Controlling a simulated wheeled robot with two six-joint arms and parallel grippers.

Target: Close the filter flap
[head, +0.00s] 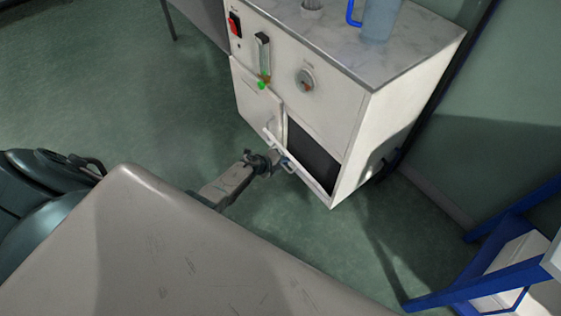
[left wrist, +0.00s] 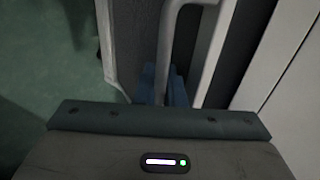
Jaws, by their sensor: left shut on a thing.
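The filter flap (head: 313,185) is a white panel at the lower front of the white cabinet (head: 345,103). It stands open, and the dark filter opening (head: 313,155) shows behind it. My left gripper (head: 286,163) is at the flap's outer face, shut on its handle. In the left wrist view the light bent handle (left wrist: 169,40) runs down between the blue fingers (left wrist: 178,88). The fingers hide the gripped part. My right gripper is not in view.
The cabinet front carries a red switch (head: 234,24), a flow gauge (head: 263,54) and a knob (head: 305,81). A vessel with a blue handle (head: 381,18) stands on top. A blue-framed rack (head: 480,270) is at the lower right. Green floor (head: 130,95) is clear to the left.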

